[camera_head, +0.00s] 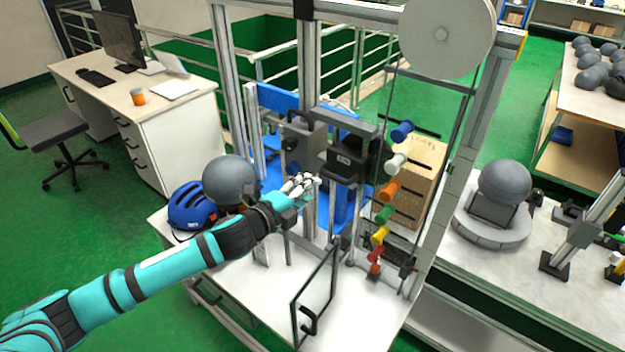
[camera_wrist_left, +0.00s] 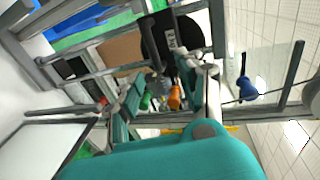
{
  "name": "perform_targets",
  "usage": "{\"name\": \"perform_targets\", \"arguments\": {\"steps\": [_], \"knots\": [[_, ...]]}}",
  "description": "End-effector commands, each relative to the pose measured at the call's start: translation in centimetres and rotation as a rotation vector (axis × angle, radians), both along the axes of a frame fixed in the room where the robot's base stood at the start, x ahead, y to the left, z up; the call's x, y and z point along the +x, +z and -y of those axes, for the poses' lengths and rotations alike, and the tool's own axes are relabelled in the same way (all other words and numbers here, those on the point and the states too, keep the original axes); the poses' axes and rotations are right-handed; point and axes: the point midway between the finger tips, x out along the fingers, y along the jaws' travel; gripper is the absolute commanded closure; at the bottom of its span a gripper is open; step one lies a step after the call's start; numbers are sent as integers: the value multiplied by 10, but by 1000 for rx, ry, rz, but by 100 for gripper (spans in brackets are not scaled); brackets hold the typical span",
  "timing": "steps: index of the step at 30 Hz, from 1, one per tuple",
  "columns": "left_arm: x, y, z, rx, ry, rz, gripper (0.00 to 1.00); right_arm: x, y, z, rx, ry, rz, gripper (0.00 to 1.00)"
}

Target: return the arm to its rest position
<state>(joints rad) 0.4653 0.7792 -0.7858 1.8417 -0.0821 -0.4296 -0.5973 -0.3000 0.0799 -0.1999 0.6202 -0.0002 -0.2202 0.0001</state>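My left arm, teal and black, reaches in from the left in the head view. Its gripper (camera_head: 303,185) is in front of the drop tower frame, near the black block (camera_head: 345,163) on the carriage and behind the open clear door (camera_head: 316,295). In the left wrist view the two fingers of the gripper (camera_wrist_left: 165,95) stand apart, with nothing held between them. Coloured knobs show through the gap. My right arm and gripper are not in view.
A grey headform (camera_head: 229,180) and a blue helmet (camera_head: 191,207) sit on the table close beside the left forearm. Coloured knobs (camera_head: 389,191) line the tower's right side. A second grey headform (camera_head: 504,183) stands on the right bench.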

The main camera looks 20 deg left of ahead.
Motion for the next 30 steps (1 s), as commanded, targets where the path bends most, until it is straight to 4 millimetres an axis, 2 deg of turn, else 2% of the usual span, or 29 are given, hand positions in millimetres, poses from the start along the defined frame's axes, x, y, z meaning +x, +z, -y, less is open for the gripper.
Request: {"name": "perform_targets", "arguments": {"steps": [5,8,10,14,18,24,30], "knots": [[-3,-3,3,-14,6,-12,62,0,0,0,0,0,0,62],[-17,-16,13,-87,43,-75,62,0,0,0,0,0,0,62],[-37,-32,22,-183,103,-165,62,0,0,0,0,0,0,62],[-92,-69,29,-420,298,-402,62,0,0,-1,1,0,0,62],[-162,-106,15,-646,566,-657,62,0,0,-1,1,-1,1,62],[-237,-134,-6,-804,847,-873,62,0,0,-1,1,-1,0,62],[-300,-150,-22,-891,1072,-1016,62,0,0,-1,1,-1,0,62]]}}
